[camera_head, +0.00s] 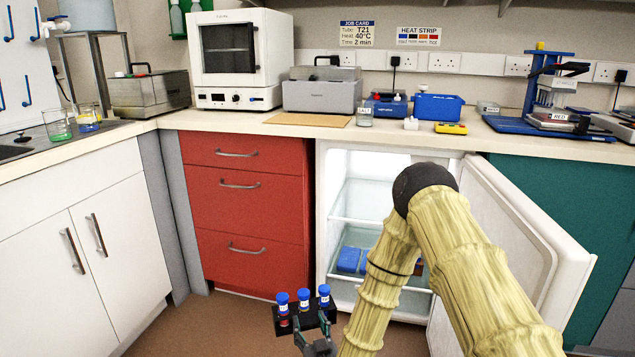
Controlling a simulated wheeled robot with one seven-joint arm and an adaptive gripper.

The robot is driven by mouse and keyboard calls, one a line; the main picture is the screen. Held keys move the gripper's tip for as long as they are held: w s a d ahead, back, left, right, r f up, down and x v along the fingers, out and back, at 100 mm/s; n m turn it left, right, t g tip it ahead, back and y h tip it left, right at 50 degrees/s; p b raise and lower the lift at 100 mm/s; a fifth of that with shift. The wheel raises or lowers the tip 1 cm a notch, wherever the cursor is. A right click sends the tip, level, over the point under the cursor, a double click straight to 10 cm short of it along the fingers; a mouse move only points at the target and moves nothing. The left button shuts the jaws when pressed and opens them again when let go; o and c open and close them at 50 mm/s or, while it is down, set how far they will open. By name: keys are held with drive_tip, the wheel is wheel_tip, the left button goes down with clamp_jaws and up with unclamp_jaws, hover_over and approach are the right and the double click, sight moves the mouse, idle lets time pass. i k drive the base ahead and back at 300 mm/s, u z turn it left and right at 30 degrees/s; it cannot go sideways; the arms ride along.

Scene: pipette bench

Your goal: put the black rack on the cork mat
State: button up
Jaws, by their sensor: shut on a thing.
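The black rack (313,318) holds several tubes with blue caps and hangs low in front of the cabinets, at the bottom of the picture. My gripper (312,338) is shut on the rack from the near side; its fingertips are partly hidden against the dark rack. The rack looks roughly level, and the tubes stand upright. The cork mat (308,120) is a flat tan sheet on the counter, in front of a grey metal bath. The mat is bare and lies well above and behind the rack.
The fridge (345,190) is open, with its door (530,240) swung out to the right and blue items (350,260) inside. A salt jar (364,115) stands just right of the mat. A white oven (240,60) stands behind left. Red drawers (245,200) are below the counter.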

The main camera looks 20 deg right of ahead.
sight(308, 119)
drive_tip(key=k, duration=1.05)
drive_tip(key=u, duration=0.65)
drive_tip(key=i, duration=2.4)
drive_tip(key=z, duration=1.05)
